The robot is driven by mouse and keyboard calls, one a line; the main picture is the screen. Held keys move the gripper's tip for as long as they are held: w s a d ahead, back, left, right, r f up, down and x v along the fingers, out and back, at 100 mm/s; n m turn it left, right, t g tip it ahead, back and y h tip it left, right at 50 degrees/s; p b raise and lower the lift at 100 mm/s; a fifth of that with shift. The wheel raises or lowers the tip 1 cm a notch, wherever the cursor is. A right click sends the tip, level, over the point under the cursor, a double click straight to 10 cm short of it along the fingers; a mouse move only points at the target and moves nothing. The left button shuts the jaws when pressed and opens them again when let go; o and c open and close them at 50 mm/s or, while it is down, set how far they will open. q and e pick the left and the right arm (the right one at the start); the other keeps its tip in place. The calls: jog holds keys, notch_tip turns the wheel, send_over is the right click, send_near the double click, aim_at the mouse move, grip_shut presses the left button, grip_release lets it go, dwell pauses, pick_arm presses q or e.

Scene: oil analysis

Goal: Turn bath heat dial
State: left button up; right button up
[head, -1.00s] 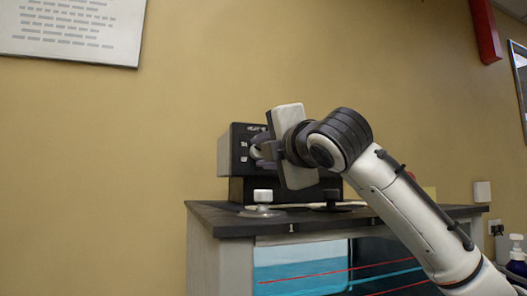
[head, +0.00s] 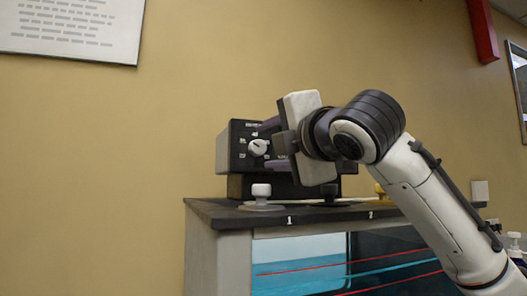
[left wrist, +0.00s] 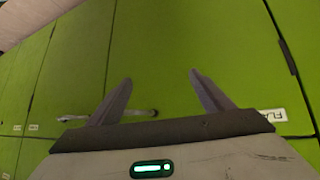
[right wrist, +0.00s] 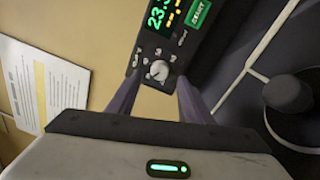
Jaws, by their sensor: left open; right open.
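The bath heat dial (head: 258,147) is a round white knob with a pointer on the face of a black control box (head: 236,160). The box stands on top of the bath. My right gripper (head: 268,145) is open just in front of the dial, its fingers apart above and below it in the head view. In the right wrist view the dial (right wrist: 158,70) lies beyond and between the open fingertips (right wrist: 158,88); it looks not gripped. My left gripper (left wrist: 160,80) shows only in the left wrist view, open and empty before green cabinet fronts (left wrist: 200,45).
The bath (head: 215,215) has a dark top and a glass front with blue liquid. The box has a lit green display (right wrist: 160,15).

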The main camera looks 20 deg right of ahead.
jog(key=shift+s+d+f+b, duration=0.1)
jog(key=shift+s+b, duration=0.05)
jog(key=shift+s, duration=1.25)
jog(key=shift+s+d+f+b, duration=0.1)
jog(key=shift+s+b, duration=0.05)
jog(key=shift+s, duration=1.2)
